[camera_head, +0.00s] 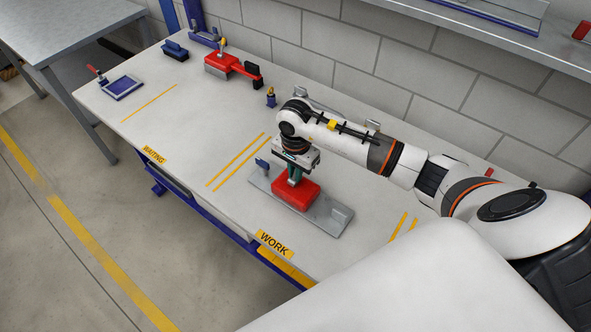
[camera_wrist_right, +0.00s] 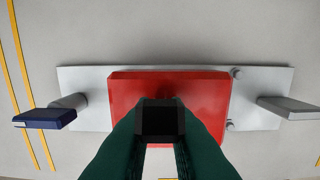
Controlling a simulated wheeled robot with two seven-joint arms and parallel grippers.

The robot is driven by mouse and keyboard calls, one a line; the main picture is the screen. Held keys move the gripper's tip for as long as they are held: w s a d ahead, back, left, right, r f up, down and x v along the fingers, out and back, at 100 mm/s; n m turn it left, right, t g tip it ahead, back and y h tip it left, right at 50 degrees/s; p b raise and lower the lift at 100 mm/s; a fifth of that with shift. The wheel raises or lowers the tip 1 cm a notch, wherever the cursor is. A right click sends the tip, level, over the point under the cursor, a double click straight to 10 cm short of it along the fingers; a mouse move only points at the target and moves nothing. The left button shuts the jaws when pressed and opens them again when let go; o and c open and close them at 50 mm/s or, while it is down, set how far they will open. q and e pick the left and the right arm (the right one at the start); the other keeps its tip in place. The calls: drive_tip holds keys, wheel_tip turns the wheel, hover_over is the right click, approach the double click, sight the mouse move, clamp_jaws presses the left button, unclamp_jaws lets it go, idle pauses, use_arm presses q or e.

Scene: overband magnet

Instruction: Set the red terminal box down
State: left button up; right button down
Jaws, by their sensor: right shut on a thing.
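The red terminal box (camera_head: 297,194) is at the WORK label, over a grey metal plate (camera_head: 333,216). My right gripper (camera_head: 294,174) comes down from above and is shut on the middle of the box's top. In the right wrist view the green fingers (camera_wrist_right: 160,140) close around a dark grip on the red box (camera_wrist_right: 215,98), and hide its near middle. The grey plate (camera_wrist_right: 85,75) shows behind and on both sides of the box. I cannot tell whether the box touches the plate. My left gripper is not in view.
A blue-tipped post (camera_wrist_right: 45,118) stands at the plate's left and a grey block (camera_wrist_right: 288,107) at its right. Another red device (camera_head: 220,63), a blue block (camera_head: 175,50) and a blue tray (camera_head: 122,88) sit at the far left. The bench between is clear.

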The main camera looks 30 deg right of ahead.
drive_tip(key=c, duration=1.4)
unclamp_jaws()
drive_tip(key=shift+c, duration=0.2)
wheel_tip(320, 180, up, 12)
drive_tip(key=b, duration=0.2)
